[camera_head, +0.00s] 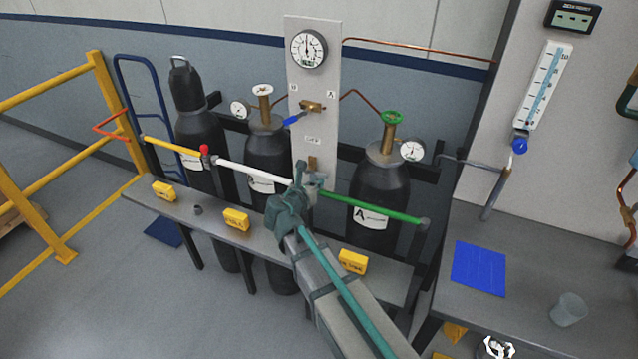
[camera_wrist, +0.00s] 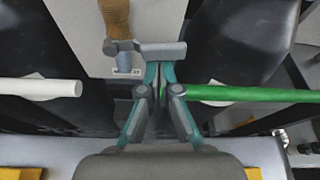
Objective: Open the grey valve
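The grey valve sits low on the white panel. In the wrist view its grey lever (camera_wrist: 160,49) runs sideways from a grey body under a copper-brown pipe end. In the head view the valve (camera_head: 301,167) shows only in part above my gripper. My gripper (camera_head: 307,186) is in front of it, between the white bar and the green bar. In the wrist view my gripper (camera_wrist: 160,74) has its teal fingertips close together at the lever's lower edge, with a narrow grey strip between them. The fingers hide part of the lever.
A white bar (camera_head: 252,173) lies close on the left and a green bar (camera_head: 370,207) close on the right. Black cylinders (camera_head: 378,187) stand behind the bench. Yellow blocks (camera_head: 236,218) sit on the bench. A blue mat (camera_head: 478,269) and cup (camera_head: 569,309) are at right.

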